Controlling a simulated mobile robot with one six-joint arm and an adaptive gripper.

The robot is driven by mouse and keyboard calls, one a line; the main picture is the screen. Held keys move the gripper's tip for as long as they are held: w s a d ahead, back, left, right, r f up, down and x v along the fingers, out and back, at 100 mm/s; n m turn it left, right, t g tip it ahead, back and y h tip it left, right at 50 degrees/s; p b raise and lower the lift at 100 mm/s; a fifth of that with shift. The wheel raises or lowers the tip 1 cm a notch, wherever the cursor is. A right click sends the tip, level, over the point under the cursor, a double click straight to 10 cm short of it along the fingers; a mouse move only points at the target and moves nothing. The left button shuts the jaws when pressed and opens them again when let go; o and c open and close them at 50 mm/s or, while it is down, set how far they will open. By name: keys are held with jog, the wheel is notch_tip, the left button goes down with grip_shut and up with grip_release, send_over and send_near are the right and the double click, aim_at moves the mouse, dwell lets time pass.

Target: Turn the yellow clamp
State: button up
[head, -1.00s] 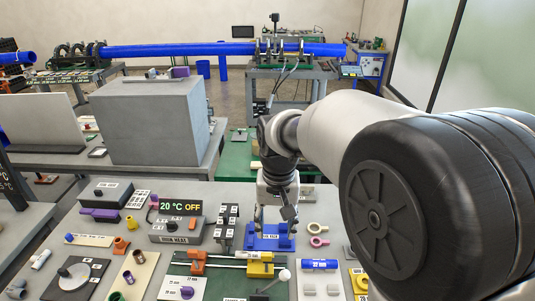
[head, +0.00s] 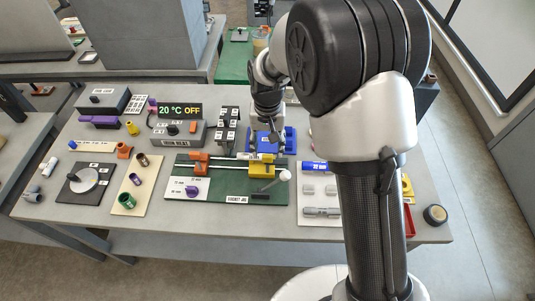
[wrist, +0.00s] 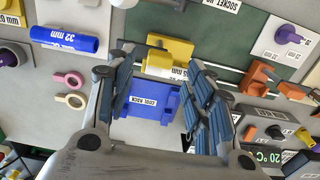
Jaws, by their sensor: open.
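The yellow clamp (head: 262,165) is on the green socket jig board (head: 225,195), at the right end of the rail. In the wrist view the yellow clamp (wrist: 178,50) lies just beyond my fingertips, with a pale labelled piece at it. My gripper (head: 268,137) is over the blue cool rack (head: 285,141), behind the clamp. In the wrist view my gripper (wrist: 165,77) is open with nothing between its fingers, and the blue cool rack (wrist: 155,105) shows below the gap. The orange clamp (head: 198,163) is at the rail's left end.
A white-knobbed lever (head: 284,176) stands on the jig's right side. The heater box (head: 176,132) reads 20 °C OFF. A tape roll (head: 435,215) is at the table's right edge.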

aim_at(268, 156)
jog(key=shift+f, duration=1.9)
jog(key=shift+c, duration=0.4)
jog(key=c, duration=1)
